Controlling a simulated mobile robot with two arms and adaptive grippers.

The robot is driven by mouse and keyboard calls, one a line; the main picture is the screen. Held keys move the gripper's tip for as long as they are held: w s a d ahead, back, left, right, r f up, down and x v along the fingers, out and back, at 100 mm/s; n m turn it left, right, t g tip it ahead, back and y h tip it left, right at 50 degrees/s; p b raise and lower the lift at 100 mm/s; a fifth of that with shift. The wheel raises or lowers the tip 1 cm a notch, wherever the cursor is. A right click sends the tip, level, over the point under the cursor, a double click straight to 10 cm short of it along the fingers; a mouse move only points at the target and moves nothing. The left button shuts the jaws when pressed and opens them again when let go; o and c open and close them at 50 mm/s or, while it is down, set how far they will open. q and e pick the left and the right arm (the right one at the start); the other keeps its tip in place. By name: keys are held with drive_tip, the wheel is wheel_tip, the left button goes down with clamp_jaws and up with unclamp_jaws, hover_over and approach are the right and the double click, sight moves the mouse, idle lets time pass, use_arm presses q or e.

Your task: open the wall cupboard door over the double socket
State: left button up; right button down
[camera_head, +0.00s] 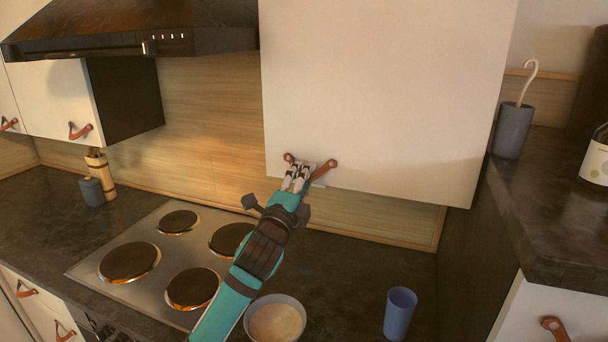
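The wall cupboard door (385,95) is a large plain white panel at the upper middle, right of the hood. A brown leather pull (326,167) hangs at its lower left corner. My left gripper (297,172) reaches up to this pull, its pale fingers close together over the middle of the strap; it looks shut on it. The fingers hide part of the strap. I see no clear gap that would show the door standing open. The double socket cannot be made out; a small pale piece shows just below the pull. My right gripper is not in view.
Below are a hob (155,255) with several plates, a bowl (275,320) beside my arm, and a blue cup (399,313). The hood (130,30) is at the left. A higher dark counter (550,220) at the right carries a grey holder (512,130) and a bottle.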

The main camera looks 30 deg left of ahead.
use_arm(q)
drive_tip(key=shift+w, duration=0.2)
clamp_jaws()
idle(0.6)
